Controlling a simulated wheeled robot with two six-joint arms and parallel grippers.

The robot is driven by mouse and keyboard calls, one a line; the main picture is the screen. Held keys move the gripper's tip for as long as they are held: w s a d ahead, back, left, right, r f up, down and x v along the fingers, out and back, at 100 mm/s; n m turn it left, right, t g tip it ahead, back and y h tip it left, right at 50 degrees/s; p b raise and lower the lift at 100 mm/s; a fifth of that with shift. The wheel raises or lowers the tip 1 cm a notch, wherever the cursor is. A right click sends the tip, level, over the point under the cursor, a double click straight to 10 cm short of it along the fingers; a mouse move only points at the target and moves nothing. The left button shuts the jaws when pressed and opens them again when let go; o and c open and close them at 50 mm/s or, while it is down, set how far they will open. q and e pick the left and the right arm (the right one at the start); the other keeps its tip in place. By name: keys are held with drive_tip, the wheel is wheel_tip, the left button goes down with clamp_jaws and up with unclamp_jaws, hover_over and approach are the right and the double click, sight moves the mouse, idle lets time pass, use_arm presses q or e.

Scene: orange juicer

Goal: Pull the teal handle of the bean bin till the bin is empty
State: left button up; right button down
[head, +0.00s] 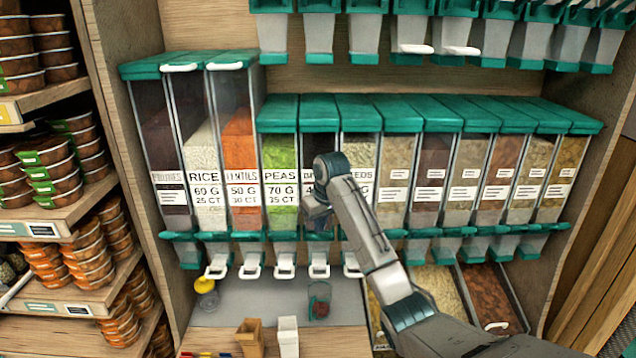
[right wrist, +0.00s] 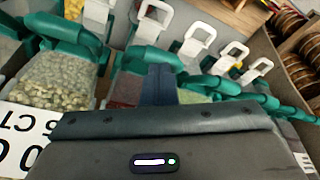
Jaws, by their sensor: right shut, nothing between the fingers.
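The bean bin (head: 307,150) stands between the peas and the seeds, mostly hidden behind my right wrist; its label shows only in part. Its spout ends in a teal fitting with a pale loop handle (head: 319,271). What looks like the same handle shows in the right wrist view (right wrist: 152,20). My right gripper (head: 318,212) is shut and empty in front of the lower bin, above the loop. In the right wrist view, its dark fingers (right wrist: 160,84) are close to the teal fittings; contact cannot be told. My left gripper is out of view.
A clear cup (head: 320,301) with dark red contents stands on the grey shelf under the bean spout. The peas bin (head: 281,165) and seeds bin (head: 360,150) stand close on either side. A yellow-lidded jar (head: 206,292) and small boxes stand lower left.

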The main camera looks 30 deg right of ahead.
drive_tip(key=shift+s+a+f, duration=0.15)
drive_tip(key=shift+s+f, duration=0.1)
drive_tip(key=shift+f, duration=0.3)
drive_tip(key=shift+s+a+f, duration=0.1)
drive_tip(key=shift+s+f, duration=0.15)
drive_tip(key=shift+f, duration=0.3)
drive_tip(key=shift+s+x, duration=0.2)
drive_tip(key=shift+x, duration=1.05)
wheel_tip(320, 180, up, 2)
drive_tip(key=shift+w+d+r, duration=0.15)
drive_tip(key=shift+w, duration=0.05)
drive_tip(key=shift+w+d+r, duration=0.1)
drive_tip(key=shift+w+r, duration=0.1)
drive_tip(key=shift+r, duration=0.4)
drive_tip(key=shift+w+d+r, duration=0.1)
drive_tip(key=shift+w+r, duration=0.05)
drive_tip(key=shift+r, duration=1.15)
